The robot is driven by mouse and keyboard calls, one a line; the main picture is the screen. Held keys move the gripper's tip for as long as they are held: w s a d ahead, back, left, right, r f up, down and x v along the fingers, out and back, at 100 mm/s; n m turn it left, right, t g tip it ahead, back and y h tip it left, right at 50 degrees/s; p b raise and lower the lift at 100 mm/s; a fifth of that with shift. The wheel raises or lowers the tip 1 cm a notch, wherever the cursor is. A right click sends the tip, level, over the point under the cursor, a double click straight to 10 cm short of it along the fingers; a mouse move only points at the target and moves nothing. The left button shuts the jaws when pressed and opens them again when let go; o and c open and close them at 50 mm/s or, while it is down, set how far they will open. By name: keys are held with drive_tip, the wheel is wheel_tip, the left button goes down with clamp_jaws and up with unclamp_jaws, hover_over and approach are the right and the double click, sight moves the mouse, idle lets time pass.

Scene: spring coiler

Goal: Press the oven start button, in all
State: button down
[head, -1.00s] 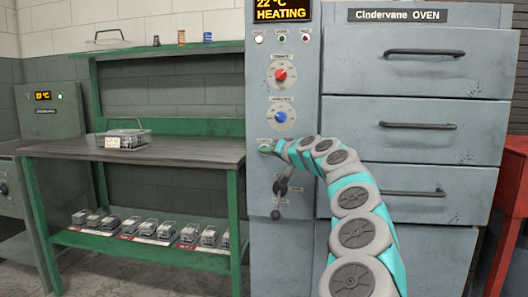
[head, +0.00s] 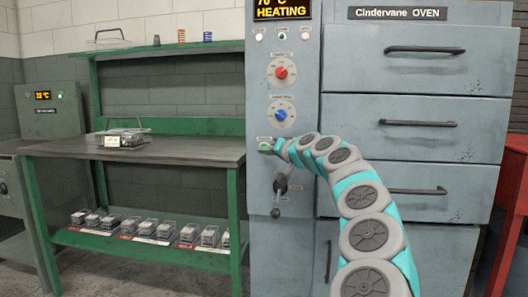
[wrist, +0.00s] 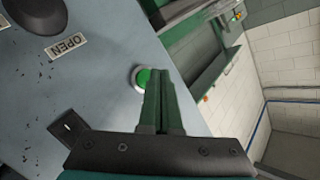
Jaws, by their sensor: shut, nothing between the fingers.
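The green start button (wrist: 141,77) sits in a pale ring on the grey oven panel. It is also in the head view (head: 264,147), below the blue knob. My gripper (wrist: 163,72) is shut and empty. Its fingertips are right beside the button in the wrist view and overlap its edge; I cannot tell whether they touch it. In the head view my gripper's fingers are mostly hidden by my arm. The oven display (head: 282,9) reads 70 °C HEATING.
The oven drawers (head: 420,67) are shut. The panel also has a red knob (head: 281,72), a blue knob (head: 280,115) and a dark lever (head: 280,184). A green workbench (head: 150,152) with a clear box (head: 122,138) stands to the left. A red stand (head: 515,200) is at the right.

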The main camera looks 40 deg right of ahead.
drive_tip(key=shift+s+a+b, duration=1.5)
drive_tip(key=shift+s+a, duration=0.15)
drive_tip(key=shift+a, duration=0.25)
